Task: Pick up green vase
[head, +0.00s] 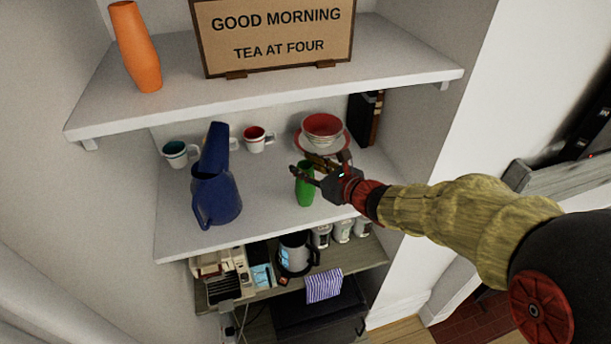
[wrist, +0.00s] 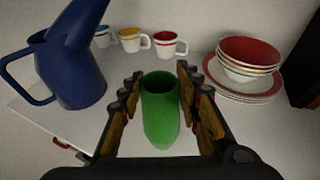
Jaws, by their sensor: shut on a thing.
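The green vase (head: 305,186) stands upright near the front edge of the middle shelf. My gripper (head: 319,172) reaches in from the right and is closed around the vase's upper part. In the wrist view the vase (wrist: 160,108) sits between the two fingers of my gripper (wrist: 158,95), its open mouth facing up. A narrow gap seems to show beside the vase in that view, so the exact contact is hard to see. The vase's base is partly hidden in the wrist view.
A blue pitcher (head: 216,190) stands to the left of the vase. Several mugs (head: 256,141) are behind, and stacked bowls (head: 322,128) on plates are at the back right. The upper shelf (head: 400,67) overhangs, holding an orange vase (head: 136,48) and a sign (head: 272,38).

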